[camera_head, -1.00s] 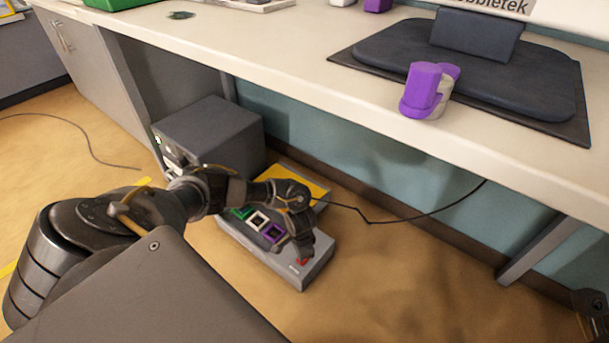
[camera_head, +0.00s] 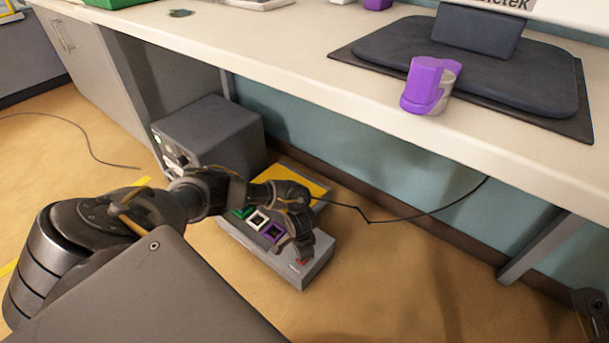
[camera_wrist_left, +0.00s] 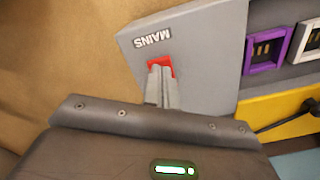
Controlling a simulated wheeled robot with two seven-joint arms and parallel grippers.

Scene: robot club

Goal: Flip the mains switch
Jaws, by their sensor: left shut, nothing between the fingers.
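The red mains switch (camera_wrist_left: 161,65) sits at the end of a grey power strip (camera_head: 310,268) on the floor, beside the printed word MAINS (camera_wrist_left: 152,38). My left gripper (camera_head: 302,256) reaches down over that end of the strip. In the left wrist view its shut, empty fingers (camera_wrist_left: 161,72) lie over the switch and hide part of it. I cannot tell whether the tips touch it or which way the switch is tipped. In the head view the gripper hides most of the switch.
The strip has green, white and purple sockets (camera_head: 274,232), with a yellow panel (camera_head: 305,181) behind. A dark grey box (camera_head: 210,135) stands left of the strip. The white tabletop (camera_head: 300,62) overhangs behind; a black cable (camera_head: 420,213) hangs below it. Floor to the right is open.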

